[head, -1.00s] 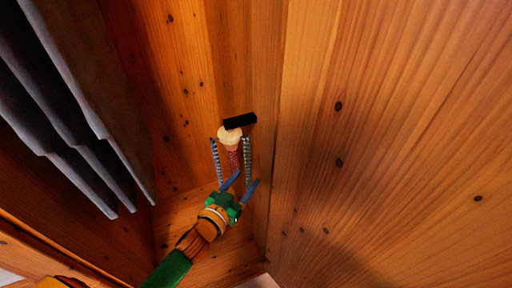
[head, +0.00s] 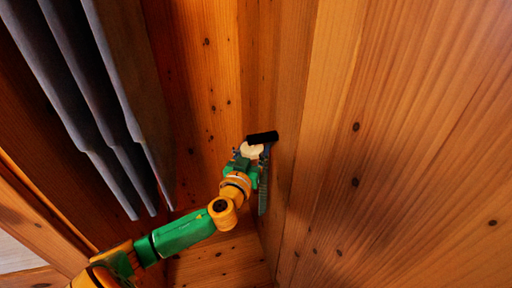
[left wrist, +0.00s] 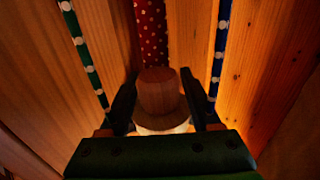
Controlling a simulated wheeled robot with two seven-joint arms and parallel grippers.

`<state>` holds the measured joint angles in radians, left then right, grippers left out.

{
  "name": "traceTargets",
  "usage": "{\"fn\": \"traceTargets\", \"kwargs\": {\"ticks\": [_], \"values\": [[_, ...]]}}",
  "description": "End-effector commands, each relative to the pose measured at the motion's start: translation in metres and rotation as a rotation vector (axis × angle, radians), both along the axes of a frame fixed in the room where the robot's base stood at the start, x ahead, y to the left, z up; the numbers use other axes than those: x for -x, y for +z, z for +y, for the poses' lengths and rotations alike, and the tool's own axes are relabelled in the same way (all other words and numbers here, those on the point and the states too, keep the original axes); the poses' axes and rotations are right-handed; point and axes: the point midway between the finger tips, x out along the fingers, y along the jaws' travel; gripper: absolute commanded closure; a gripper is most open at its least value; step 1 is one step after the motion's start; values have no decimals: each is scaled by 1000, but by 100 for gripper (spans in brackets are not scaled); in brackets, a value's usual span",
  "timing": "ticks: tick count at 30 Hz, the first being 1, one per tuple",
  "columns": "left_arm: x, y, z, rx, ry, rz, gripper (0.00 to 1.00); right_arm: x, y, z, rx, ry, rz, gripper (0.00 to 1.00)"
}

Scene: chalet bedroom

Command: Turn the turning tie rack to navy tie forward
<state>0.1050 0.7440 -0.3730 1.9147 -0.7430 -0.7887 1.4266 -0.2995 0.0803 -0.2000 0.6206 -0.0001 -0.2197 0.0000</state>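The tie rack's pale wooden hub (head: 252,150) hangs under a black bar (head: 262,137) near the wooden corner. A green patterned tie (head: 263,200) hangs below it; my arm hides most of the rest. In the left wrist view, a wooden knob (left wrist: 158,92) is in the middle. Behind it hang a green tie with white dots (left wrist: 86,55) at left, a red dotted tie (left wrist: 151,35) at centre and a navy tie with white dots (left wrist: 219,45) at right. My left gripper (left wrist: 157,95) is open, its fingers either side of the knob; contact is unclear. My right gripper is not in view.
Grey hanging cloths (head: 115,110) fill the left side of the head view. A plank wall (head: 400,140) stands close on the right of the rack. Wooden boards (head: 215,262) lie below.

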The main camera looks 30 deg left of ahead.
Motion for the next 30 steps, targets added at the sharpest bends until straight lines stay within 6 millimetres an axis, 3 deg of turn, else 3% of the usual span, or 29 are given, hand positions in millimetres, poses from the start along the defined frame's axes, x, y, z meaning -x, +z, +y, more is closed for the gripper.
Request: {"fn": "traceTargets", "kwargs": {"ticks": [10, 16, 17, 30], "values": [[-4, -4, 1, 3, 0, 7, 44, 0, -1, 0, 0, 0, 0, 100], [-4, -4, 1, 3, 0, 8, 98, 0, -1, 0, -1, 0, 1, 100], [-4, -5, 1, 3, 0, 8, 100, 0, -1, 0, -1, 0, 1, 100], [-4, -6, 1, 5, 1, 12, 100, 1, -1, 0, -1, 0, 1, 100]]}}
